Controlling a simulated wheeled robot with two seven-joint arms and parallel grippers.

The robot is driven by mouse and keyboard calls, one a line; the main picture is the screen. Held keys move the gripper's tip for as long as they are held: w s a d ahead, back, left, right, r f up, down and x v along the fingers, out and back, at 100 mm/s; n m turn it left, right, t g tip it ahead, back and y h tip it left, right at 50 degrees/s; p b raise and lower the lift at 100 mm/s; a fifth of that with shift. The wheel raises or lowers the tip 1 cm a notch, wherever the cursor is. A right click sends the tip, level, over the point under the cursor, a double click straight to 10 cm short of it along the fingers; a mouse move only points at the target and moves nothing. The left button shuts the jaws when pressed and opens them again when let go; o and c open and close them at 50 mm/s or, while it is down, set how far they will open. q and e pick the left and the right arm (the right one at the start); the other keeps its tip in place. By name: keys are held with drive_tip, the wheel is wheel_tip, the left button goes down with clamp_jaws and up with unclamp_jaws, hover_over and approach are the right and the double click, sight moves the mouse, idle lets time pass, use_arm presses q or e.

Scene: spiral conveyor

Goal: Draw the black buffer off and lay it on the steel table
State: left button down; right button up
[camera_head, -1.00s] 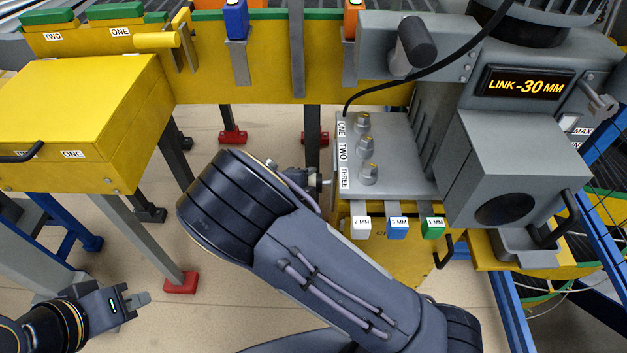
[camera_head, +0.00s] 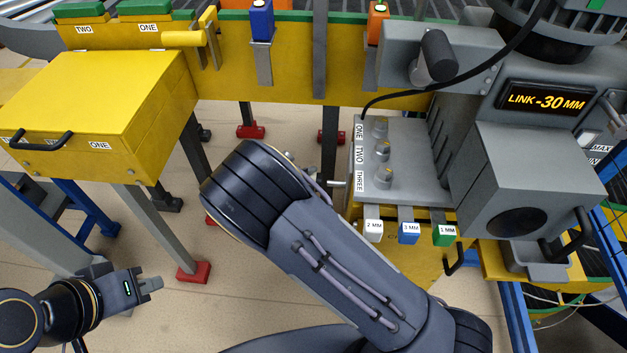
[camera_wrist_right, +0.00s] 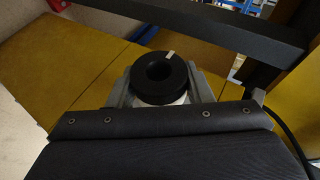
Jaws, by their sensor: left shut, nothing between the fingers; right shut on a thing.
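A black ring with a pale mark on its rim, which looks like the black buffer (camera_wrist_right: 145,83), sits between the two grey fingers of my right gripper (camera_wrist_right: 163,88) in the right wrist view. The gripper is shut on it; a pale part shows just below the ring. In the head view my right forearm hides the ring and most of that gripper. My left gripper (camera_head: 150,284) is shut and empty at lower left, above the floor. A grey metal top (camera_head: 415,150) with knobs labelled ONE, TWO, THREE lies right of my forearm; I cannot tell whether it is the steel table.
A yellow box (camera_head: 95,95) with a black handle stands at left. A yellow beam (camera_head: 220,75) runs across the back. A grey machine (camera_head: 520,185) with a "LINK -30 MM" display (camera_head: 545,100) stands at right. White, blue and green tabs (camera_head: 408,232) hang below the grey top.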

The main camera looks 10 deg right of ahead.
drive_tip(key=shift+a, duration=0.15)
use_arm(q)
drive_tip(key=shift+r+p, duration=0.4)
drive_tip(key=shift+r, duration=0.05)
use_arm(e)
drive_tip(key=a, duration=0.2)
drive_tip(key=w+a, duration=0.1)
drive_tip(key=shift+w+a, duration=0.1)
drive_tip(key=shift+a, duration=0.3)
